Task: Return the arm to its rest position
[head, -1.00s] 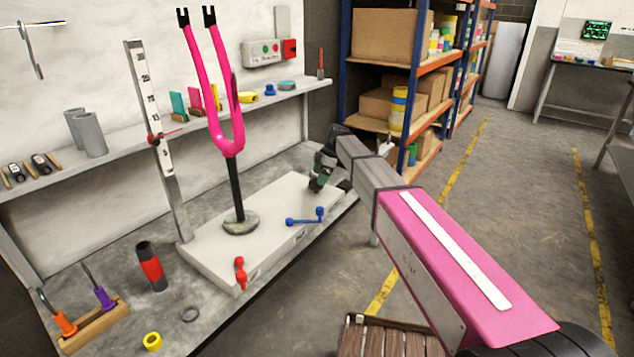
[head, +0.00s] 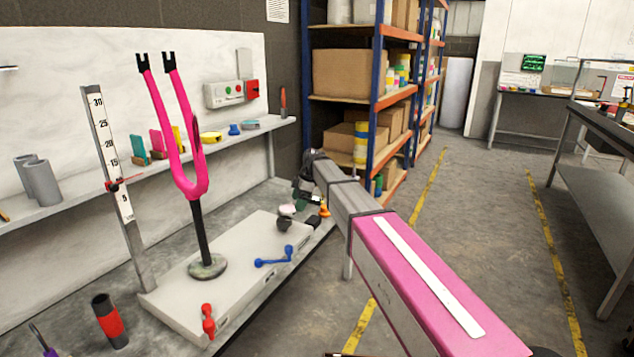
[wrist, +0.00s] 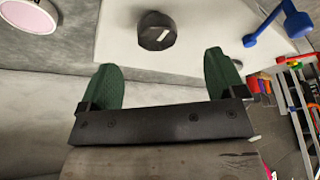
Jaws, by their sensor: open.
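My gripper (wrist: 165,78) has two green fingers spread apart with nothing between them in the wrist view. In the head view my gripper (head: 303,190) is small and partly hidden at the end of my grey and pink arm. It is above the back right end of the pale slab (head: 185,302) on the bench. Small dark and grey round parts (head: 284,223) lie just below it. In the wrist view a dark round part (wrist: 157,31) stands on the slab beyond the fingertips, apart from them.
A pink fork (head: 180,130) stands upright on the slab, left of my arm. A blue handle (head: 273,258) and a red handle (head: 208,322) are at the slab's edge. Blue and orange shelving (head: 378,90) stands behind my gripper. The floor (head: 470,230) to the right is clear.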

